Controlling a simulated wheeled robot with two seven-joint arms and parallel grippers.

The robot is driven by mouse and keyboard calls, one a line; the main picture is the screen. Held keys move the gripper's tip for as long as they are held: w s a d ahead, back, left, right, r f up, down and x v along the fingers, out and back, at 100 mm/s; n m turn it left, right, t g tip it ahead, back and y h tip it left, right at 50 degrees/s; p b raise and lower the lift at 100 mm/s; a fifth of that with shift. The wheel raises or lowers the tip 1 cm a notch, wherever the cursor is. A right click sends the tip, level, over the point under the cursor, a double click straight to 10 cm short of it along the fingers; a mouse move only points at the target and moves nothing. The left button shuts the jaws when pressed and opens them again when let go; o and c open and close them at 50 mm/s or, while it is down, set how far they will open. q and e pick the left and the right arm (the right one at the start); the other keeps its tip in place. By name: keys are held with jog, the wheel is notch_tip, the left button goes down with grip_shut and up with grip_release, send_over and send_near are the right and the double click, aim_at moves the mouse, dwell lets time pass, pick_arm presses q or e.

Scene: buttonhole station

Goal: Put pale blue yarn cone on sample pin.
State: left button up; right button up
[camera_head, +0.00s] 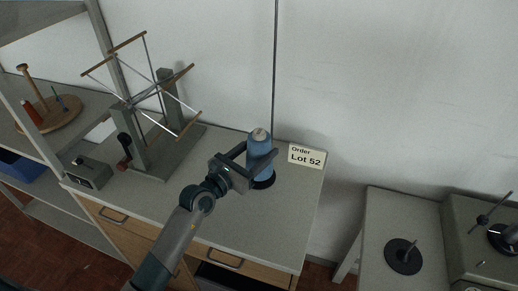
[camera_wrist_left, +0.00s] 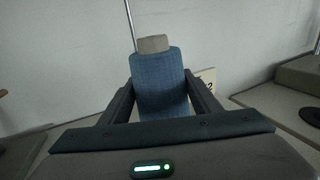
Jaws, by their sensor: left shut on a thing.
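The pale blue yarn cone (camera_head: 260,145), with a grey top, stands upright near the right end of the wooden-drawer table. My left gripper (camera_head: 259,156) is shut on it, one finger on each side. The cone also fills the middle of the left wrist view (camera_wrist_left: 160,85). A black disc (camera_head: 265,183) shows under the cone; I cannot tell whether the cone rests on it. A black round base with a short upright pin (camera_head: 404,256), which looks like the sample pin, stands bare on the right-hand table. My right gripper is not in view.
A thin tall rod (camera_head: 275,70) rises behind the cone. An "Order Lot 52" card (camera_head: 306,156) is beside it. A yarn winder (camera_head: 150,150) and a small grey box (camera_head: 88,173) stand at the left. A gap separates the two tables. A grey machine (camera_head: 480,235) is far right.

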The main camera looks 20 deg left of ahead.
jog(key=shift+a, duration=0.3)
pick_arm(q)
jog(key=shift+f+b, duration=0.3)
jog(key=shift+f, duration=0.15)
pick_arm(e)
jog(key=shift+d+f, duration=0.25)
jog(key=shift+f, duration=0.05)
pick_arm(q)
jog(key=o, duration=1.3)
jog(key=shift+s+f, duration=0.1)
jog(key=shift+s, duration=0.05)
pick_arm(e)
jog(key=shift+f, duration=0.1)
pick_arm(q)
jog(key=b+v, duration=0.5)
jog(key=v, duration=1.2)
jog(key=shift+s+a, duration=0.1)
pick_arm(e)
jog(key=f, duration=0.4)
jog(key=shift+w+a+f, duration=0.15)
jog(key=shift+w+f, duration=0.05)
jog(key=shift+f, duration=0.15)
